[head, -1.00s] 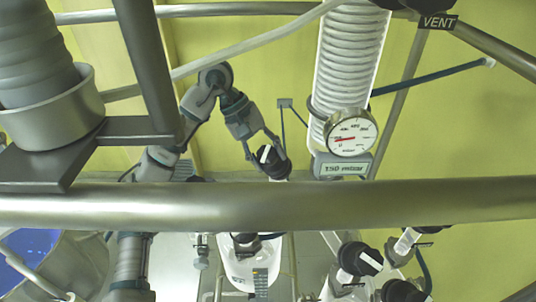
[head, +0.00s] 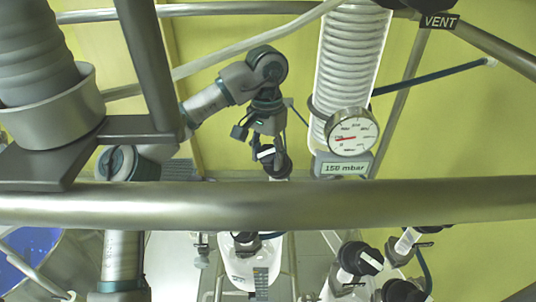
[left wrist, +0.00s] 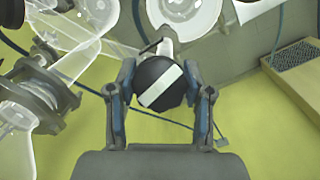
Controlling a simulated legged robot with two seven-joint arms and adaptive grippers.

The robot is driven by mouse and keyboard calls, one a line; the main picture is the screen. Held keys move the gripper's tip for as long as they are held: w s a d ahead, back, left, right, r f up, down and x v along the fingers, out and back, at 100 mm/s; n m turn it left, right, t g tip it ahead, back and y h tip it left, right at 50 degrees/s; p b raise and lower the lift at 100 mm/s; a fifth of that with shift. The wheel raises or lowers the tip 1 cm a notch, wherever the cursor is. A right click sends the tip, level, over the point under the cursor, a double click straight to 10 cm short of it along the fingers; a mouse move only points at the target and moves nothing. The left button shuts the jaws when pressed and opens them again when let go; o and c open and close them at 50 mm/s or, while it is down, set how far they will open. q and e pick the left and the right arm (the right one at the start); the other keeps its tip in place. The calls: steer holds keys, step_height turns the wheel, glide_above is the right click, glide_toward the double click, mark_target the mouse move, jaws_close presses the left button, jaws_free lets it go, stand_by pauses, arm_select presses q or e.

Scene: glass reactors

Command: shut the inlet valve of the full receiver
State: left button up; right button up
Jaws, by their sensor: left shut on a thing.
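My left gripper (head: 268,156) is shut on a black round valve knob (head: 275,165) with a white stripe, left of the pressure gauge in the head view. In the left wrist view the same knob (left wrist: 158,84) sits between the two fingers of the gripper (left wrist: 162,100), its stripe slanting up to the right. Below the thick steel bar, a glass vessel (head: 240,272) with a dark cap shows in part; its fill level is hard to tell. I cannot tell from these views which receiver the held knob serves. My right gripper is not in view.
A thick horizontal steel bar (head: 400,200) crosses in front. A coiled glass condenser (head: 350,60) and a round gauge (head: 351,131) above a "150 mbar" sign (head: 345,168) stand right of my gripper. Other black knobs (head: 360,258) sit below right. A "VENT" label (head: 439,22) hangs top right.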

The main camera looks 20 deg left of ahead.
mark_target(269, 149)
arm_select(q)
steer(key=shift+m+t+y, duration=0.3)
steer(key=shift+m+y, duration=0.2)
steer(key=shift+m, duration=0.4)
steer(key=o, duration=1.2)
steer(key=shift+w, duration=0.1)
steer(key=shift+c, duration=0.2)
steer(key=shift+w+d+r, duration=0.1)
steer(key=shift+d+r, duration=0.1)
steer(key=shift+r, duration=1.6)
steer(key=shift+w+d+r, duration=0.1)
steer(key=shift+d+r, duration=0.05)
steer(key=shift+r, duration=1.65)
